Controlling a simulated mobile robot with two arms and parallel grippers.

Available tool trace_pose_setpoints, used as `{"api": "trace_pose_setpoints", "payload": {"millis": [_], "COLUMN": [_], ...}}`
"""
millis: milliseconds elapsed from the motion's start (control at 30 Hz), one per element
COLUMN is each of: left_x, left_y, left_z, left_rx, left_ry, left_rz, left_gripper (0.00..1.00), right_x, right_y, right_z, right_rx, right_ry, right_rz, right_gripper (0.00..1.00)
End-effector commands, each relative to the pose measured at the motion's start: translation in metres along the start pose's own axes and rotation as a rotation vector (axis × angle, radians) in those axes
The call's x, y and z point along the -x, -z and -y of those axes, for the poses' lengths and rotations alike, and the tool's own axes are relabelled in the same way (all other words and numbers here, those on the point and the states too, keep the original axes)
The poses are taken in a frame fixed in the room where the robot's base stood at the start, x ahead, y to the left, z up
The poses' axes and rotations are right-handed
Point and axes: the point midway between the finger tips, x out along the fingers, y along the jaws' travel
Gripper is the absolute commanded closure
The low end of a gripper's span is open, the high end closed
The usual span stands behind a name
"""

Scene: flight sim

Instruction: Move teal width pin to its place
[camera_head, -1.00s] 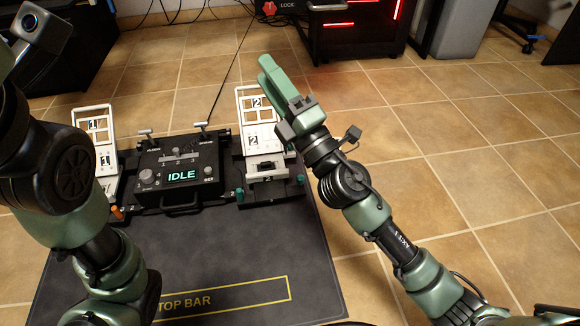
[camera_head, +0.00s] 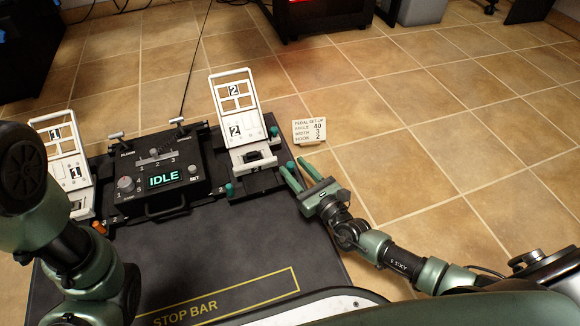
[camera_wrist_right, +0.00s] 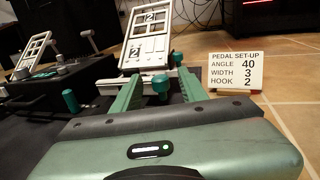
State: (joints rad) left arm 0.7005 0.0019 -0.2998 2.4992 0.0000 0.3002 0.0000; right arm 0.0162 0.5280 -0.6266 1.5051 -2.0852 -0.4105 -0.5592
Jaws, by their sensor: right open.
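My right gripper (camera_head: 293,167) is open at the right side of the pedal 2 unit (camera_head: 240,120). In the right wrist view, a teal pin (camera_wrist_right: 160,86) stands upright between its two green fingers (camera_wrist_right: 160,76), with gaps on both sides. A second teal pin (camera_head: 230,190) is at the unit's front left; it also shows in the right wrist view (camera_wrist_right: 71,101). A third teal knob (camera_head: 274,131) is at the unit's back right. No label shows which one is the width pin. My left gripper is out of view; only its arm shows.
A card (camera_head: 309,130) on the floor reads angle 40, width 3, hook 2. The control box (camera_head: 160,175) shows IDLE. Pedal 1 (camera_head: 62,150) stands at left, with an orange pin (camera_head: 99,228). The dark mat (camera_head: 210,255) in front is clear.

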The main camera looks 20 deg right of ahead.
Motion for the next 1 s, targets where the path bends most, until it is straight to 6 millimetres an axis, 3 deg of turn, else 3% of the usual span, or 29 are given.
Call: {"api": "trace_pose_setpoints", "payload": {"millis": [200,500,667,1000], "left_x": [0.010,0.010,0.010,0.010], "left_y": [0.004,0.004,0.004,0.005], "left_z": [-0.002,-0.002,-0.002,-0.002], "left_rx": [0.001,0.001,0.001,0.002], "left_ry": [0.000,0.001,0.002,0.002], "left_rz": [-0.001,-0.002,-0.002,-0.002], "left_gripper": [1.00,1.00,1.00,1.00], "right_x": [-0.022,-0.025,-0.025,-0.024], "right_y": [0.001,0.000,0.000,0.000], "right_z": [0.000,0.000,0.000,0.000], "right_rx": [-0.001,-0.001,-0.002,-0.002], "right_ry": [0.001,0.000,0.000,0.000], "right_rz": [0.001,-0.001,-0.001,0.000], "right_gripper": [0.57,0.57,1.00,1.00]}}
